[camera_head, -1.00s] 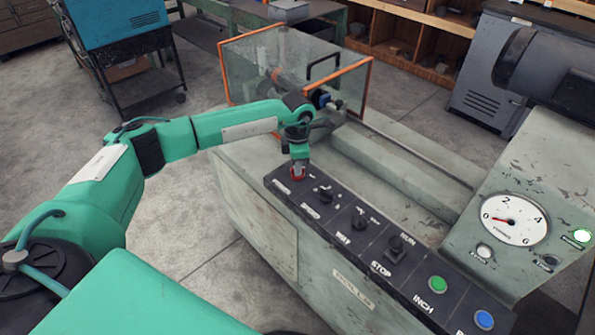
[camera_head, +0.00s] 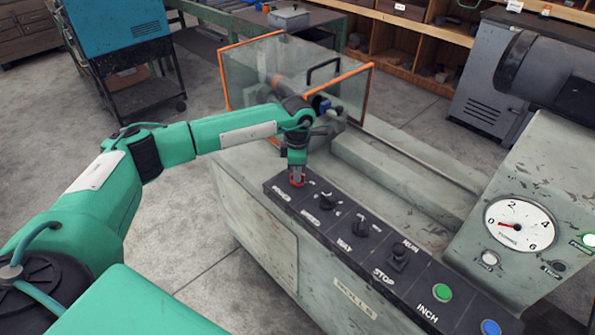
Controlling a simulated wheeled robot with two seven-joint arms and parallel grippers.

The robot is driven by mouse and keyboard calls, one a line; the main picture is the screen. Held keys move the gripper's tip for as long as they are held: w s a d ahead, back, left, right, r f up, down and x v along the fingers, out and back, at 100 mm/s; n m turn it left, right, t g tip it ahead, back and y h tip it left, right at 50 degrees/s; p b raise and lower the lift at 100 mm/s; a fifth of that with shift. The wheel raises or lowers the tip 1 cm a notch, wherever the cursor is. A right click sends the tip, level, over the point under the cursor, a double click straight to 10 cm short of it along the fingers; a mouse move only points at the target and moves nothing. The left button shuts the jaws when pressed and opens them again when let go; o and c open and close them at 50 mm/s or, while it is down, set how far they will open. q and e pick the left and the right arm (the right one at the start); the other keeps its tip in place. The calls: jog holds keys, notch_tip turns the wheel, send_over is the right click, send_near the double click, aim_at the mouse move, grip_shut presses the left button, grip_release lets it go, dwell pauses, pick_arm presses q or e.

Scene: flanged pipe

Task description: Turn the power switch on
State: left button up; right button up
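A dark control panel (camera_head: 318,213) runs along the front top edge of a grey-green machine. At its far left end a small red part (camera_head: 297,182), apparently the power switch, sits beside a worn white label (camera_head: 282,192). My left gripper (camera_head: 297,176) points down right over this red part, at or touching it. The gripper hides most of the switch, so its position and the finger gap cannot be made out. My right gripper is not in view.
Black knobs (camera_head: 361,228), a green button (camera_head: 441,292) and a blue button (camera_head: 490,327) follow along the panel. A clear orange-edged guard (camera_head: 342,100) stands behind my gripper.

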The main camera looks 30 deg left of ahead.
pick_arm(q)
jog(key=shift+o, duration=1.3)
